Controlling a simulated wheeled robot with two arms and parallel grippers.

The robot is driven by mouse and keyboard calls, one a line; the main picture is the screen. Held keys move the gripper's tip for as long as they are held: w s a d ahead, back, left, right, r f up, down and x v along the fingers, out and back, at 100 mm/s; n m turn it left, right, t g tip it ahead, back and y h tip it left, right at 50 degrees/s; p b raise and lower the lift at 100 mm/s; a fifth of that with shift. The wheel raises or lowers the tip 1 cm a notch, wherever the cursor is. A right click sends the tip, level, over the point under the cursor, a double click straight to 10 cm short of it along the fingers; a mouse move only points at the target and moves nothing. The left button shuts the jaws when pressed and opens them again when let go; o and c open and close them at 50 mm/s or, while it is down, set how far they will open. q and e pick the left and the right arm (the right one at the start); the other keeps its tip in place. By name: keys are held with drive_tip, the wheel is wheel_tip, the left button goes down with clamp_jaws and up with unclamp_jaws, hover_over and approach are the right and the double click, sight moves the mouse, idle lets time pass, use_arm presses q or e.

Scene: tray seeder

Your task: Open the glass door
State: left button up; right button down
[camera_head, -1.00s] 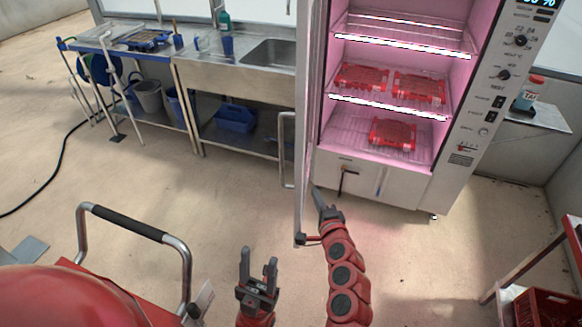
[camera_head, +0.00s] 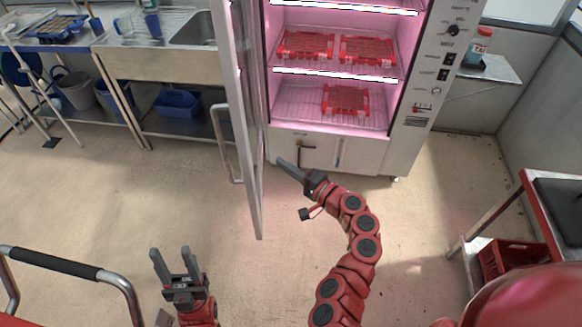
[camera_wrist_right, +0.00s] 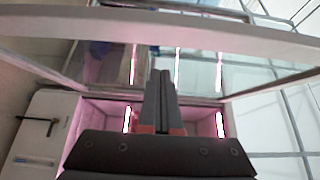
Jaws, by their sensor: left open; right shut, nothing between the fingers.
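The glass door (camera_head: 251,150) of the pink-lit cabinet stands open in the head view, swung out on the cabinet's left side and seen nearly edge-on. Its bar handle (camera_head: 222,148) is on the left, outer face. My right gripper (camera_head: 281,164) is shut and empty, to the right of the door on its inner side, in front of the cabinet's lower panel. I cannot tell if it touches the door. In the right wrist view, its closed fingers (camera_wrist_right: 165,75) point up toward the door's pale frame (camera_wrist_right: 190,38). My left gripper (camera_head: 172,255) is open and empty, low and left of the door.
The cabinet (camera_head: 335,150) holds red trays (camera_head: 346,100) on wire shelves. A sink bench (camera_head: 165,65) with a blue bin (camera_head: 178,103) below stands left. A black-gripped rail (camera_head: 55,262) is at the lower left, and a red crate (camera_head: 508,262) at the right. Floor between is clear.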

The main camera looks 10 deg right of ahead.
drive_tip(key=w+a+p, duration=0.2)
drive_tip(key=w+a, duration=0.1)
drive_tip(key=a, duration=0.3)
drive_tip(key=shift+w+a, duration=0.3)
drive_tip(key=shift+w, duration=0.1)
drive_tip(key=shift+f, duration=0.1)
